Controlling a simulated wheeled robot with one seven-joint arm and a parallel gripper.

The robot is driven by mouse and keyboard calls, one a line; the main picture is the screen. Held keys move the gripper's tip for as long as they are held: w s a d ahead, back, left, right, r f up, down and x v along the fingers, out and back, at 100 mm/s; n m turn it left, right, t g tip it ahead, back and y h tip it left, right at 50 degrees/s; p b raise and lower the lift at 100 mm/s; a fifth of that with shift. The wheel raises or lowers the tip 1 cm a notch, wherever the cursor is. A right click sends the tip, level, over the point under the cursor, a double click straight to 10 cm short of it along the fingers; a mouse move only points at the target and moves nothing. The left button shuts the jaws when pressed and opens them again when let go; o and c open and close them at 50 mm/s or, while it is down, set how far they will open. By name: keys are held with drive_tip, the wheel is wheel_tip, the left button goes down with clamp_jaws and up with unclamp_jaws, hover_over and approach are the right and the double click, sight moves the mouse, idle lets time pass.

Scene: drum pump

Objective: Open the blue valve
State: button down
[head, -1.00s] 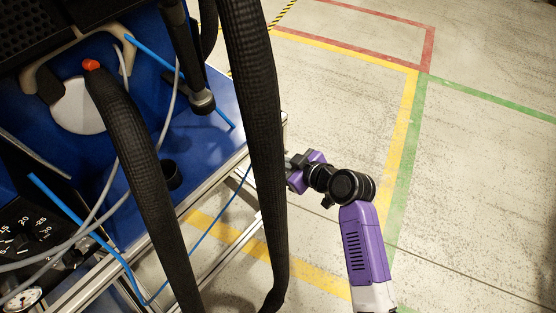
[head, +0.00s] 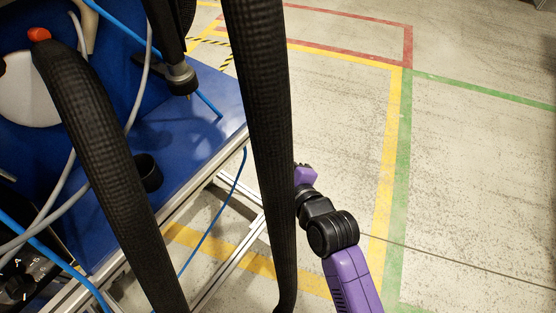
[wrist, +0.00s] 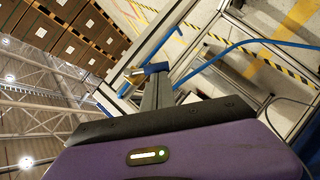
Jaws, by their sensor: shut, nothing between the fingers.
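The blue valve shows in the wrist view as a small blue handle (wrist: 156,67) beside a brass-coloured fitting (wrist: 133,73) near the frame's metal rails. It lies just beyond the tips of my gripper (wrist: 157,82), which points at it with its fingers together. I cannot tell whether the fingertips touch the handle. In the head view, my purple gripper is right of the blue-topped cart, with its fingers mostly hidden behind a thick black hose. I cannot make out the valve in the head view.
Thick black hoses (head: 262,140) hang in front of the cart and my gripper. The blue cart top (head: 205,110) carries a black cylinder and a hanging tool. A thin blue hose (head: 222,215) runs down by the metal rails. The floor to the right is open.

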drive_tip(key=f+n+t+b, duration=0.1)
drive_tip(key=b, duration=0.2)
drive_tip(key=w+d+f+n+t+b, duration=0.1)
drive_tip(key=n+b, duration=0.1)
drive_tip(key=b, duration=0.1)
drive_tip(key=f+n+t+b, duration=0.1)
drive_tip(key=t+b, duration=0.1)
drive_tip(key=b, duration=0.1)
drive_tip(key=shift+w+d+f+n, duration=0.2)
drive_tip(key=shift+w+n, duration=0.2)
drive_tip(key=shift+w, duration=0.1)
